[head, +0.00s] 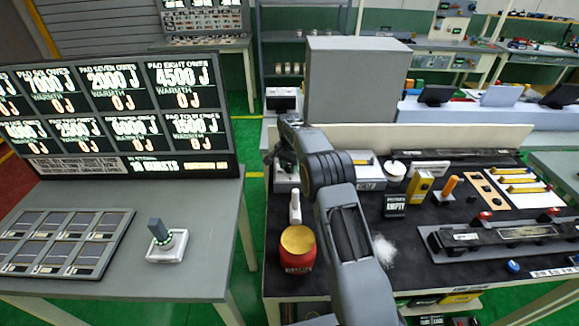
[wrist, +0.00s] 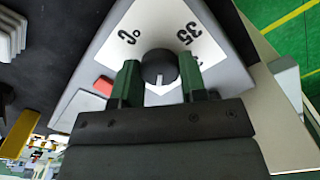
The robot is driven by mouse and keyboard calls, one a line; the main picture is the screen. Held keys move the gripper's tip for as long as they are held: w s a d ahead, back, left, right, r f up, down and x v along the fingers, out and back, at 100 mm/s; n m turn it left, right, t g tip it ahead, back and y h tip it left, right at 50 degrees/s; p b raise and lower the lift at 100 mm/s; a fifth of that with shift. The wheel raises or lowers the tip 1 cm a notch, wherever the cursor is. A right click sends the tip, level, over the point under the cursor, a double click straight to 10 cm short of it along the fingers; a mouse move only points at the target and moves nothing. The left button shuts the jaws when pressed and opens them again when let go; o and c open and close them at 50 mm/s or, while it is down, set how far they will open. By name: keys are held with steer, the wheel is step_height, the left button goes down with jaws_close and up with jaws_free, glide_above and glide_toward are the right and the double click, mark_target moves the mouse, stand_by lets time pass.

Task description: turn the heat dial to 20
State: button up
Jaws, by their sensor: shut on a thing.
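The heat dial (wrist: 160,66) is a dark round knob on a light grey box (wrist: 235,75) in the wrist view. A white label (wrist: 158,25) beside it reads 0 on the left and 35 on the right. The dial's white pointer mark faces the lower edge of the picture, away from the label. My gripper (wrist: 160,78) is shut on the dial, with one green finger against each side. A red button (wrist: 103,86) sits on the box, left of the fingers. In the head view my arm hides the dial.
A red jar with a yellow lid (head: 297,246) and a white bottle (head: 295,207) stand on the dark bench mat near my arm. A tall grey cabinet (head: 357,82) rises behind. A scoreboard screen (head: 115,115) stands on the left table.

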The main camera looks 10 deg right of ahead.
mark_target(289, 167)
steer(key=m, duration=0.4)
steer(key=shift+m, duration=1.8)
steer(key=o, duration=0.9)
steer(key=shift+o, duration=0.2)
step_height(289, 167, up, 14)
steer(key=shift+f, duration=0.1)
